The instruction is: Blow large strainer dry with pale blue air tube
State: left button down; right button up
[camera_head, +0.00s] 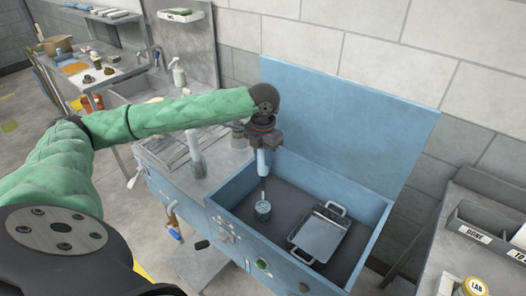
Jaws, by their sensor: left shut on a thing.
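My left gripper (264,150) points down over the open blue basin (222,208). It is shut on the upper end of a slim, pale upright piece. A thin stem leads down to a small grey cylinder (263,208), which looks like the large strainer. The strainer hangs inside the basin on its left side; I cannot tell whether it touches the floor. On the cabinet's front hangs a small blue and orange piece (173,224), possibly the air tube's nozzle; it is too small to be sure. My right gripper is not in view.
A metal tray with handles (320,236) lies in the basin, right of the strainer. The raised blue lid (350,120) stands behind. Left are a bottle (197,158) and a spray bottle (178,73). A labelled bin (490,232) stands at right.

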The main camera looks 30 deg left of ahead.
aim_at(263, 168)
pick_arm(q)
jog(key=shift+f+b, duration=0.55)
jog(key=shift+f, duration=2.4)
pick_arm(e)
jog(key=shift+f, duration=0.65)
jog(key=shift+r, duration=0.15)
